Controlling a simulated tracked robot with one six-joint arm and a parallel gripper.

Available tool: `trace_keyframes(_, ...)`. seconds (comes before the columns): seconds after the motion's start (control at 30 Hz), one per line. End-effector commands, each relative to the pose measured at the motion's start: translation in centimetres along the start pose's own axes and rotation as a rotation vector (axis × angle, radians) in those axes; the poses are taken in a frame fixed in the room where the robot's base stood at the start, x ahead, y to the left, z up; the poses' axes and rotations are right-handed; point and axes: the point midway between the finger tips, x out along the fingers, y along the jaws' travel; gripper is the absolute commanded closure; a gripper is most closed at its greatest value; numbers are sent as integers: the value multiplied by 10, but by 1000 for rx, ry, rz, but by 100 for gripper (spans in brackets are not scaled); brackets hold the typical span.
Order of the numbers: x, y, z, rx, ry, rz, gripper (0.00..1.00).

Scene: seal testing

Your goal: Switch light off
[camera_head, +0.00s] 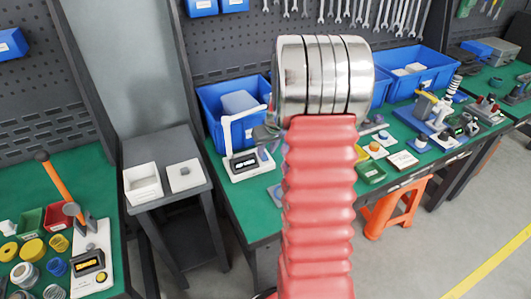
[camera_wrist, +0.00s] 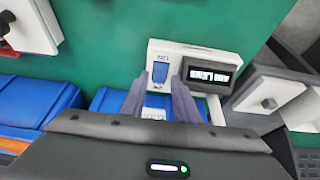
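A white device (camera_head: 238,165) with an upright white arm and a dark display stands on the green bench, left of my red arm in the head view. In the wrist view the device (camera_wrist: 194,52) shows a blue switch (camera_wrist: 160,72) and a black display (camera_wrist: 208,74) with white characters. My gripper (camera_wrist: 158,88) is open, its two grey fingers apart and pointing toward the blue switch, with nothing between them. I cannot tell whether a fingertip touches the device. In the head view my arm hides most of the gripper.
A blue bin (camera_head: 215,112) stands behind the device. A small grey table (camera_head: 150,213) with a white box (camera_head: 142,184) and a white plate (camera_head: 186,176) is to the left. An orange stool (camera_head: 397,208) is under the bench at right.

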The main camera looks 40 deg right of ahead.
Motion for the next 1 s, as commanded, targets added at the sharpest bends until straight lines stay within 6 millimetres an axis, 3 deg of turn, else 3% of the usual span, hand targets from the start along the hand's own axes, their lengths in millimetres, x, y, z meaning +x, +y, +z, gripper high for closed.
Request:
trace_keyframes(0.23,24,0,0,0,-1,-1,72)
trace_keyframes(0.6,28,0,0,0,0,0,72)
trace_keyframes(1.0,28,0,0,1,0,0,100)
